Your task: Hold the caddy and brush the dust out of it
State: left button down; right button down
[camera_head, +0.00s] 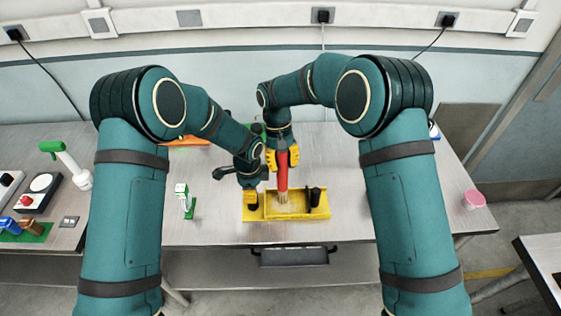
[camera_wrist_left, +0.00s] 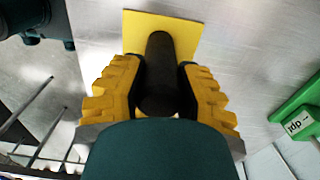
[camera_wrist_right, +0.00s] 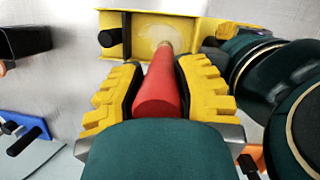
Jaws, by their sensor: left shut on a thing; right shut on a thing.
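The yellow caddy (camera_head: 288,217), an open tray with black upright handles, stands on the table. My left gripper (camera_head: 250,198) is at its left end. In the left wrist view its fingers are shut around a black handle (camera_wrist_left: 160,70) on a yellow part of the caddy (camera_wrist_left: 188,32). My right gripper (camera_head: 281,158) is shut on the red handle of the brush (camera_head: 282,175), which points down with its pale bristles in the caddy. In the right wrist view a pale dust patch (camera_wrist_right: 152,27) lies on the caddy floor around the bristle tip. The other black handle (camera_wrist_right: 110,37) is free.
A small green and white stand (camera_head: 183,197) is left of the caddy. An orange item (camera_head: 186,142) lies behind it. A pink cup (camera_head: 474,199) stands at the right table edge. A side table at left carries several items.

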jog(key=shift+s+d+r, duration=0.35)
jog(key=shift+s+d, duration=0.2)
jog(key=shift+d, duration=2.9)
jog(key=shift+s+a, duration=0.65)
jog(key=shift+a, duration=4.7)
jog(key=s+d, duration=0.1)
jog(key=d, duration=0.7)
jog(key=shift+d, duration=0.3)
